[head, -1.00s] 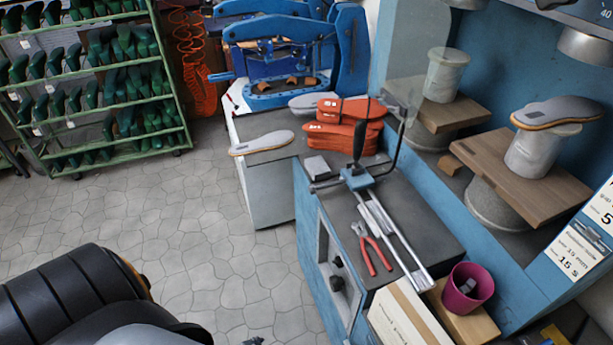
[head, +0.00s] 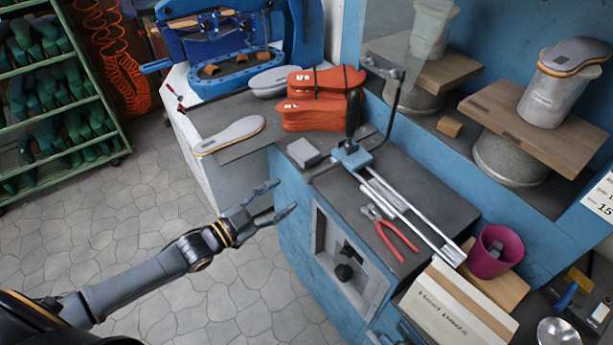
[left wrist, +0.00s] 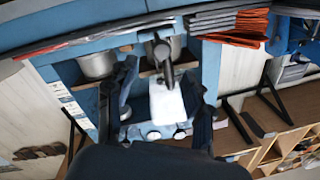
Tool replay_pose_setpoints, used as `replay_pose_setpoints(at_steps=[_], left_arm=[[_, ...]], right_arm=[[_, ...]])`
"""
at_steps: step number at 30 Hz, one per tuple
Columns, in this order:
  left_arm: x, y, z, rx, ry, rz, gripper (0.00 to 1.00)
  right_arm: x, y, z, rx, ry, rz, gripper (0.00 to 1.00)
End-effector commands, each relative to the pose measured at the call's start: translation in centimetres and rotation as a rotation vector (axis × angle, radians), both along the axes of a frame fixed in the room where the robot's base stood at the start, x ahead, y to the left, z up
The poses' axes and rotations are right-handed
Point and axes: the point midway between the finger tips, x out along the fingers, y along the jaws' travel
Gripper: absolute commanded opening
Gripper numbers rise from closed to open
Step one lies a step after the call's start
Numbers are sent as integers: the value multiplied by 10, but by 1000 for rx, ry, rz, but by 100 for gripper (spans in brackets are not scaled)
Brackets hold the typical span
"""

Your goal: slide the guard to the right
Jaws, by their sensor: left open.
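The guard is a clear panel (head: 388,35) in the head view, joined by a dark bent rod (head: 392,108) to a blue slide block (head: 352,156). A black upright handle (head: 352,113) rises from the block. The block sits at the far end of two silver rails (head: 415,212) on the counter. My left gripper (head: 284,197) is open and empty, left of the counter's blue front and apart from the handle. In the left wrist view my spread left fingers (left wrist: 160,85) flank a white shape that I cannot identify. My right gripper is out of view.
Red pliers (head: 395,238), a grey block (head: 303,152) and stacked orange soles (head: 318,98) lie near the rails. A magenta cup (head: 495,252) and a cardboard box (head: 455,305) are at the rails' near end. The floor (head: 150,235) left of the counter is clear.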

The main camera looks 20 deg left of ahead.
Motion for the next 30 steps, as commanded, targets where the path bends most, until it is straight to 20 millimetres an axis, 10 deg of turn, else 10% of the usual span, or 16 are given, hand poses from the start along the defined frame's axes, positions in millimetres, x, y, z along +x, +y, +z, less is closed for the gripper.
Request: replay_pose_setpoints(at_steps=[12, 27, 30], left_arm=[[69, -42, 1, 0, -2, 1, 52], [83, -51, -1, 1, 2, 1, 52], [83, -51, 0, 1, 2, 1, 32]], right_arm=[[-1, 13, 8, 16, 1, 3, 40], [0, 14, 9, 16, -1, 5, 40], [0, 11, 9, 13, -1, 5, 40]])
